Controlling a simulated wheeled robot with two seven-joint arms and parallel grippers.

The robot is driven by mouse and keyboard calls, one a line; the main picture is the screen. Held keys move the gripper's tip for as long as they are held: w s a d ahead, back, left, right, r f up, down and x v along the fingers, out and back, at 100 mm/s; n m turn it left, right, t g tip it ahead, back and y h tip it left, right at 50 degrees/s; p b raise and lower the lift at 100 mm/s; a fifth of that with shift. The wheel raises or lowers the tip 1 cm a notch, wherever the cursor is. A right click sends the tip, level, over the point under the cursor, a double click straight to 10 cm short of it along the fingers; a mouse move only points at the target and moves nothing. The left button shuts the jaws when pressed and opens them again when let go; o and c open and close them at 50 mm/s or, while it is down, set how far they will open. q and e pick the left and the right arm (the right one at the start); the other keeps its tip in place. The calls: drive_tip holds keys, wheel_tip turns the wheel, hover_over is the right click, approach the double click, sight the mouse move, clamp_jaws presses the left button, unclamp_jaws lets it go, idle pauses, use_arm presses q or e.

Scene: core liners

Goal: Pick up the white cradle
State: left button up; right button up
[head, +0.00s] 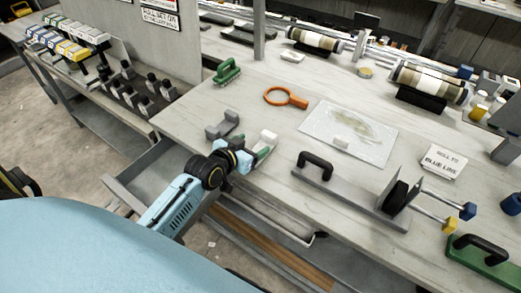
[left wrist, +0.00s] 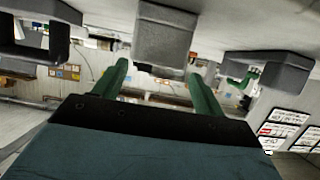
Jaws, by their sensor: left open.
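The white cradle (head: 268,137) is a small pale block on the bench near its front edge, just beyond my left gripper in the head view. My left gripper (head: 254,155) is low over the bench edge, with its green fingers open. In the left wrist view, the open fingers (left wrist: 158,88) point towards the near end of the cradle (left wrist: 165,32), which shows between them and looks grey in shade. I cannot tell whether they touch it. Nothing is held. My right gripper is out of view.
A grey cradle (head: 222,125) lies left of my gripper, and it also shows in the left wrist view (left wrist: 266,72). A grey fixture with a black handle (head: 316,160) stands to the right. A green brush (head: 227,72), an orange ring tool (head: 287,97) and a clear sheet (head: 348,132) lie behind. Open drawers sit below.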

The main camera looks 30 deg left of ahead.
sight(267, 136)
use_arm(q)
drive_tip(key=shift+d+r+x, duration=0.15)
drive_tip(key=shift+x, duration=1)
drive_tip(key=shift+d+r+x, duration=0.1)
drive_tip(key=shift+x, duration=1.1)
drive_tip(key=shift+d+r+x, duration=0.15)
drive_tip(key=shift+x, duration=1)
drive_tip(key=shift+w, duration=0.1)
drive_tip(key=c, duration=1.1)
